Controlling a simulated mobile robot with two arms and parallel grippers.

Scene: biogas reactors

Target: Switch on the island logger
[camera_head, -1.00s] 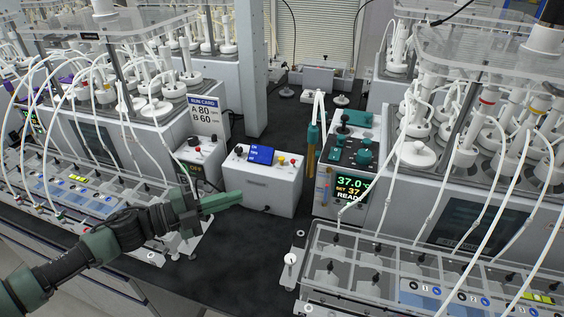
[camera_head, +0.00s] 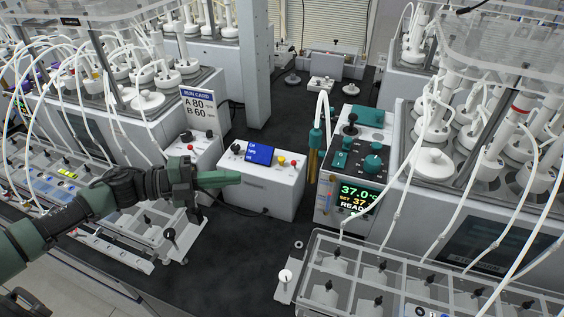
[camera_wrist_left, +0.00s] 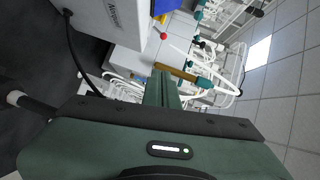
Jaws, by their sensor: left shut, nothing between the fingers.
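A white box, which looks like the logger (camera_head: 262,189), stands on the dark bench in the middle of the head view. Its sloped top carries a blue screen (camera_head: 260,155), a black knob (camera_head: 235,148), a yellow button (camera_head: 281,160) and a red button (camera_head: 293,163). My left gripper (camera_head: 238,179) is shut and empty, its green fingers pointing right in front of the box's left part. I cannot tell whether they touch it. In the left wrist view the shut fingers (camera_wrist_left: 162,78) point up the picture, with the box (camera_wrist_left: 112,14) at the upper left. My right gripper is out of view.
A smaller white unit (camera_head: 207,152) with a run card (camera_head: 199,104) stands left of the box. A heater unit (camera_head: 330,201) reading 37.0 stands to the right. Tubed reactors crowd both sides. The dark bench (camera_head: 220,265) in front is clear.

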